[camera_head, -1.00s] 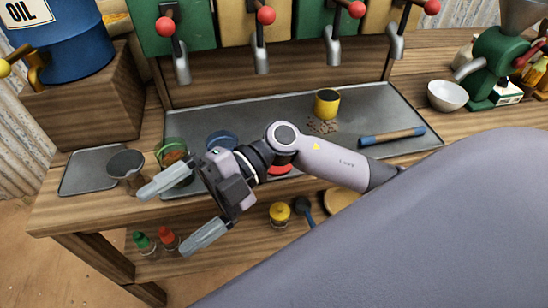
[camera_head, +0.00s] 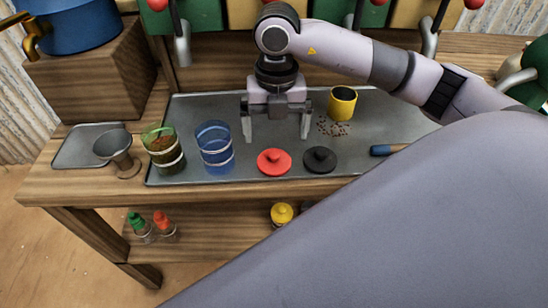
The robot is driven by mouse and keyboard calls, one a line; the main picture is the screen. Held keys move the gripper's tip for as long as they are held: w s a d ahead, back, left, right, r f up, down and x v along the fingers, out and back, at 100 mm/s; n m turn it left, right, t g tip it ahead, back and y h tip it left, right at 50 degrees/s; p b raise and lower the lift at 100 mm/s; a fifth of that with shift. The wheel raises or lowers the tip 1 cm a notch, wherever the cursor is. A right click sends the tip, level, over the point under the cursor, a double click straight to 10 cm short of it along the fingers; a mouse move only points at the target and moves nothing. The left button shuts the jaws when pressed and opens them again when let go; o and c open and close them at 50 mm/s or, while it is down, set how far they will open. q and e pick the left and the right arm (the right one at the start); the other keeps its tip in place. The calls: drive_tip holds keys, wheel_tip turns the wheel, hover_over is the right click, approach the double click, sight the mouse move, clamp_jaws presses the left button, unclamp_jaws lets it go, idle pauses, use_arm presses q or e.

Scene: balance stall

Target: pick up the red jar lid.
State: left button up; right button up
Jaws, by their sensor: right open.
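The red jar lid (camera_head: 274,161) lies flat on the grey metal tray (camera_head: 390,120), near its front edge, with a small knob on top. My right gripper (camera_head: 277,138) points down above the tray, just behind the lid in the picture. Its two fingers are spread wide with nothing between them. The lid is uncovered and appears apart from the fingers. My left gripper does not show.
A black lid (camera_head: 320,159) lies close to the right of the red one. A blue glass jar (camera_head: 214,147) and a green jar (camera_head: 164,149) stand to the left. A yellow cup (camera_head: 342,103) stands behind, near spilled beans (camera_head: 334,128). A metal cup (camera_head: 117,153) stands farther left.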

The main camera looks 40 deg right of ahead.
sight(274, 154)
drive_tip(key=f, duration=0.7)
drive_tip(key=shift+a, duration=0.25)
drive_tip(key=c, duration=0.9)
